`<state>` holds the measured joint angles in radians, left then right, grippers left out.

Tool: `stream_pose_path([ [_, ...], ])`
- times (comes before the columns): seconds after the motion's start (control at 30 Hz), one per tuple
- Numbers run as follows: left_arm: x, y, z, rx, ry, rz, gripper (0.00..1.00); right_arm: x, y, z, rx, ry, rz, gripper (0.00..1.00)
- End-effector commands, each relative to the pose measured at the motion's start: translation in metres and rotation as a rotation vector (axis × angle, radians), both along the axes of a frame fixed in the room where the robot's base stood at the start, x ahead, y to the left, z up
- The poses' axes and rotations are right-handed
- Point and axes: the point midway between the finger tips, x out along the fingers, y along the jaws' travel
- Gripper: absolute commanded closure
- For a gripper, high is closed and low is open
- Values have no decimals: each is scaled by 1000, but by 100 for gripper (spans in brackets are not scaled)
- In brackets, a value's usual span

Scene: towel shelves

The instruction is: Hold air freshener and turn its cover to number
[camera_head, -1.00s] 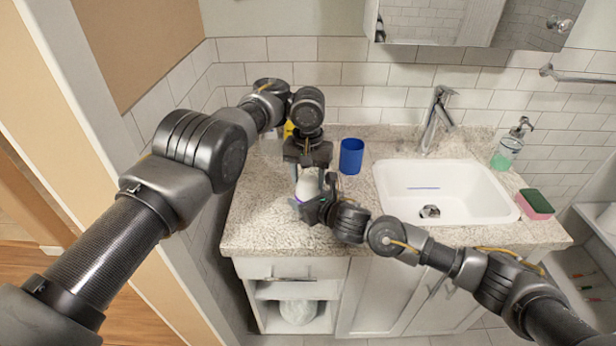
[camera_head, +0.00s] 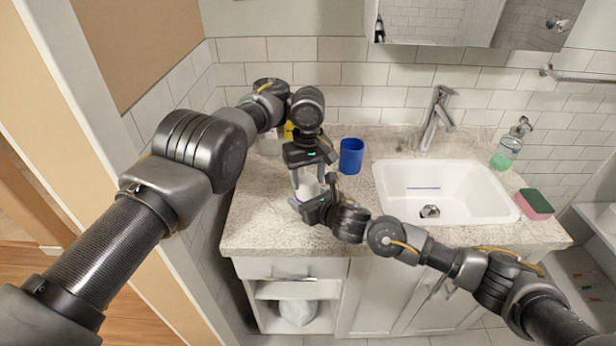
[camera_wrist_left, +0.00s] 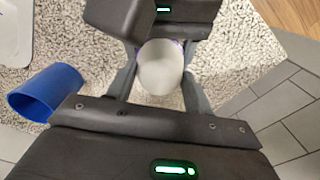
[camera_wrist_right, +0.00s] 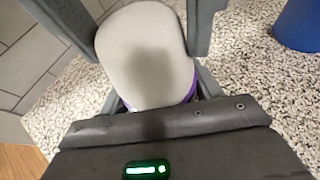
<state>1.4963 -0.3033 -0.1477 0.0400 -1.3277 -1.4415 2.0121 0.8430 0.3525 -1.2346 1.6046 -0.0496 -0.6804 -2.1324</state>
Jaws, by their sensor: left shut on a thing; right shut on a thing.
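The air freshener (camera_head: 309,189) has a rounded white cover and a purple lower part. It stands at the front left of the counter, partly hidden by both grippers. My left gripper (camera_head: 309,180) points down from above, with its fingers shut on either side of the white cover (camera_wrist_left: 161,68). My right gripper (camera_head: 310,206) comes in low from the right and is shut around the lower part. In the right wrist view the white cover (camera_wrist_right: 145,55) fills the middle, with a purple edge low on its right. No number is readable.
A blue cup (camera_head: 351,156) stands just right of my left gripper. The white sink (camera_head: 395,200) with its faucet (camera_head: 436,118) lies further right. A soap bottle (camera_head: 508,148) and a sponge (camera_head: 534,204) are beyond it. Yellow and pale items stand behind my left gripper.

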Motion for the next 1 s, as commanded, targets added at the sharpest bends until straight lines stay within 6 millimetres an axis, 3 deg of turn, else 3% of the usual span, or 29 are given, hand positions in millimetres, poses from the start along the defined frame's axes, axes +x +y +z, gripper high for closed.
stream_pose_path([
  [0.47, 1, 2, 0, 3, -2, 21, 71, -2, 3, 0, 2, 0, 8, 66],
  [0.5, 1, 2, 0, 3, -2, 21, 47, -2, 3, 0, 2, 0, 8, 66],
  [0.67, 1, 2, 0, 3, -1, 19, 26, -2, 2, 0, 2, 0, 6, 66],
  [1.0, 0, 0, 3, 0, -1, 17, 26, 0, 0, 0, 0, 0, 1, 66],
])
